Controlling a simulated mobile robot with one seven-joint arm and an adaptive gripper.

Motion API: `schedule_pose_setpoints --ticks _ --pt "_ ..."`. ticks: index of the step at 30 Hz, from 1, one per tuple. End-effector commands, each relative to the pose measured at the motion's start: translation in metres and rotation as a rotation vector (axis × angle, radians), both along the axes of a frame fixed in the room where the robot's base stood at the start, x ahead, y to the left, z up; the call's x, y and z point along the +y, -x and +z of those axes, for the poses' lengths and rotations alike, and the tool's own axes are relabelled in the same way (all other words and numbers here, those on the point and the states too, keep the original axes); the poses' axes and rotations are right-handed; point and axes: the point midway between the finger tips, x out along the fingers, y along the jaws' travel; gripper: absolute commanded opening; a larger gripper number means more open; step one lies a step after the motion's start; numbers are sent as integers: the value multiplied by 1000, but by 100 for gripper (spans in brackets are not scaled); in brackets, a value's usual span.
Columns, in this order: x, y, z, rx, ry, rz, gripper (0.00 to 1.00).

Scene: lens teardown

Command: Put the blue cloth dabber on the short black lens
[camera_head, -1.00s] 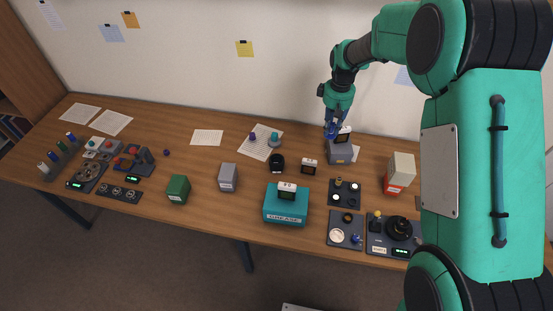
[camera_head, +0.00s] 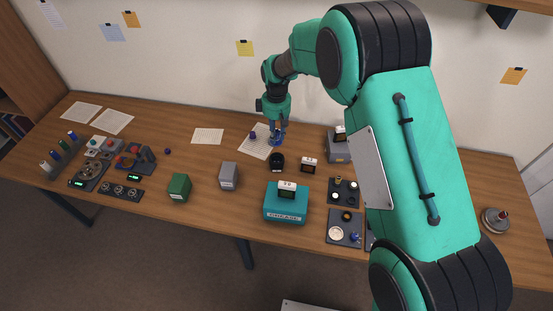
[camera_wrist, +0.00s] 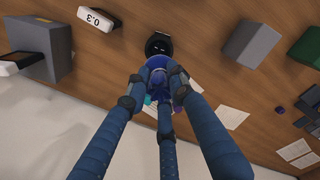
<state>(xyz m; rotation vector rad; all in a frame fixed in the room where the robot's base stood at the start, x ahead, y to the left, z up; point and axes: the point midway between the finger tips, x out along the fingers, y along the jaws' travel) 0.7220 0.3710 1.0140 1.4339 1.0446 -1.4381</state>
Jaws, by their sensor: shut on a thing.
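My gripper (camera_head: 277,130) is shut on the blue cloth dabber (camera_head: 276,141), low over the back middle of the table. The dabber shows as a round blue thing between the fingers (camera_wrist: 158,88) in the wrist view, with its head (camera_wrist: 158,62) toward the black lens. The short black lens (camera_head: 277,162) stands upright on the table, just in front of the gripper. It also shows in the wrist view (camera_wrist: 158,44), partly covered by the dabber. I cannot tell whether dabber and lens touch; in the head view they look apart.
A white sheet (camera_head: 255,146) with a small purple thing (camera_head: 252,135) lies behind the lens. A teal thing (camera_wrist: 148,100) is partly hidden by my fingers. A small display (camera_head: 308,165), a grey box (camera_head: 228,176) and a teal box (camera_head: 286,207) stand around the lens.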

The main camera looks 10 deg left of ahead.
Motion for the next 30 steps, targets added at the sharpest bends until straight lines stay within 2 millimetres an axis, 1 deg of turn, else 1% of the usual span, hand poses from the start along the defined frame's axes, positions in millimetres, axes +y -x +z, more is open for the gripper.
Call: schedule_pose_setpoints --ticks 3,13,16,20,27,30 --pt "0 0 -5 -1 -1 0 5" --pt "0 0 -6 -1 -1 -1 5" --pt "0 0 -11 0 0 -1 5" --pt "0 0 -24 0 0 -1 5" --pt "0 0 -58 1 1 -1 5" --pt "0 0 -66 -1 -1 -1 5"
